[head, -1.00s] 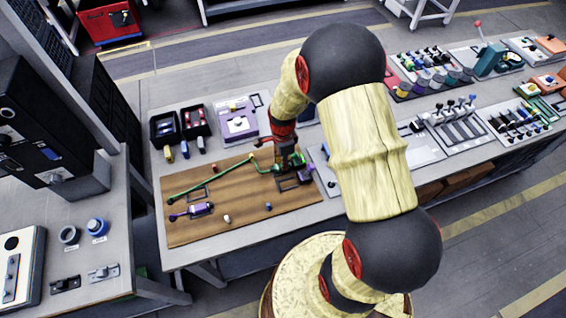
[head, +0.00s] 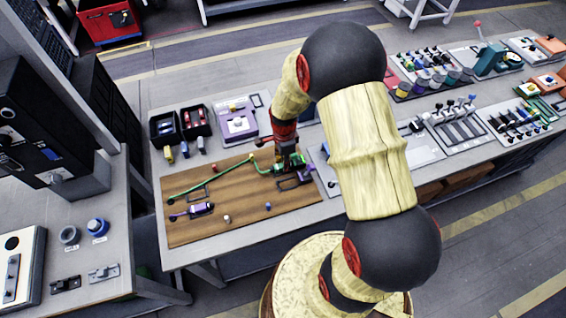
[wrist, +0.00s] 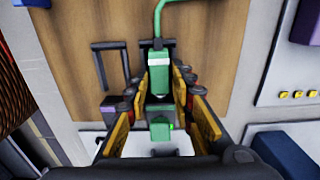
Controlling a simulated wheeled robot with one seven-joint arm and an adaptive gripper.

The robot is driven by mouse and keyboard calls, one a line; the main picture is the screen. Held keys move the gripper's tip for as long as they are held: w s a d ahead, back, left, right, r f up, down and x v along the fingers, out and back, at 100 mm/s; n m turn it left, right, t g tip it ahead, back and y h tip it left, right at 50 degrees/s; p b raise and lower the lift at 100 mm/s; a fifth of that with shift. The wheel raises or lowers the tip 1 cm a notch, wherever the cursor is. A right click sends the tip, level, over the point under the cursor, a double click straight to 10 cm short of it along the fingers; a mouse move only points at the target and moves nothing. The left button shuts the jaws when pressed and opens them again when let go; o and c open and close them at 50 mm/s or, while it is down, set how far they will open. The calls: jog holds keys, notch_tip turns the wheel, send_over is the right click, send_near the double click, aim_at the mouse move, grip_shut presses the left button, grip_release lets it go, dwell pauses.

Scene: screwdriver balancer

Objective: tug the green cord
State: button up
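The green cord (head: 213,183) runs across the brown wooden board (head: 225,231) from its left side to a bend, then to a green tool body (head: 277,169) at the board's right end. In the wrist view the cord (wrist: 157,20) comes down into the green body's (wrist: 159,80) top. My gripper (wrist: 161,78) points down at the green body. Its two fingers stand close on either side and appear to be closed on it. In the head view my gripper (head: 288,165) partly hides this body.
A dark bracket frame (wrist: 98,65) stands just left of the green body. A purple tool (head: 192,211) lies at the board's lower left. Black bins (head: 195,124) and a purple-topped unit (head: 237,124) are behind. The board's middle is mostly clear.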

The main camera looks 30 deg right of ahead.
jog(key=o, duration=0.3)
jog(key=shift+a, duration=0.1)
notch_tip(320, 180, up, 12)
dwell(0.6)
dwell(1.6)
